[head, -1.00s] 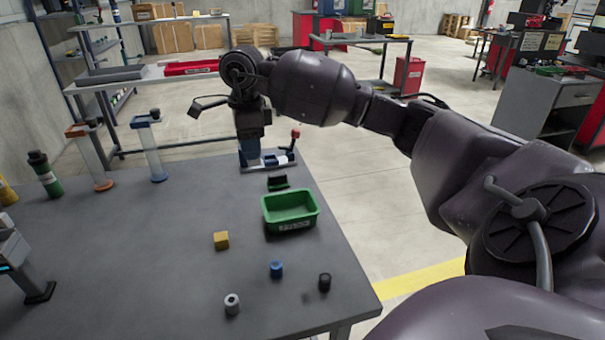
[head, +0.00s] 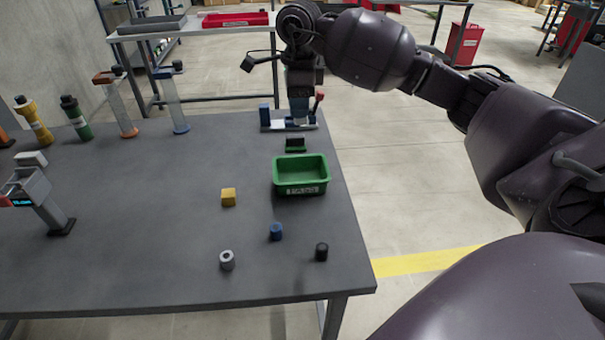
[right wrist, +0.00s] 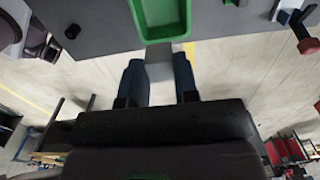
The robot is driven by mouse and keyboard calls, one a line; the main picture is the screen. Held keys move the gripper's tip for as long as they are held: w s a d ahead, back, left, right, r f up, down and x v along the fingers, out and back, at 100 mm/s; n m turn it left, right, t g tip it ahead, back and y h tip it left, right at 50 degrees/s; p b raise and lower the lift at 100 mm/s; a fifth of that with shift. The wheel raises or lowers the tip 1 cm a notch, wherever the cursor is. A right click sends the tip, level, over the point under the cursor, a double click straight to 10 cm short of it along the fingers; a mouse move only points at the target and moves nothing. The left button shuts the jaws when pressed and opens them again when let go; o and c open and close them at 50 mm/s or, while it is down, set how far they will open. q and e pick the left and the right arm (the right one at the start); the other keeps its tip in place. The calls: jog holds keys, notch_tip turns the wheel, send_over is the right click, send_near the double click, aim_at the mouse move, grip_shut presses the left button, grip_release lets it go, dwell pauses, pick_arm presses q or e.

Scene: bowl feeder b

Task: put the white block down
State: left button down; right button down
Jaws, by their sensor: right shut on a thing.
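The white block (right wrist: 159,66) is pale grey-white and sits between the two dark blue fingers of my right gripper (right wrist: 158,78) in the right wrist view. The gripper is shut on it. In the head view my right gripper (head: 300,118) points down at the far right corner of the table, in front of or over a small fixture (head: 272,124) there. The block cannot be made out in the head view. I cannot tell its height above what lies below. My left gripper is not in view.
A green bin (head: 300,186) stands nearer on the grey table (head: 150,225). A yellow cube (head: 228,197), a grey ring (head: 227,260), a blue cylinder (head: 276,232) and a black cylinder (head: 321,251) stand nearby. Several tubes line the back left.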

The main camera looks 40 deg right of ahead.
notch_tip(320, 180, down, 13)
jog(key=shift+f+b, duration=0.1)
jog(key=shift+b, duration=0.65)
notch_tip(320, 180, down, 5)
jog(key=shift+f+b, duration=0.1)
jog(key=shift+b, duration=0.3)
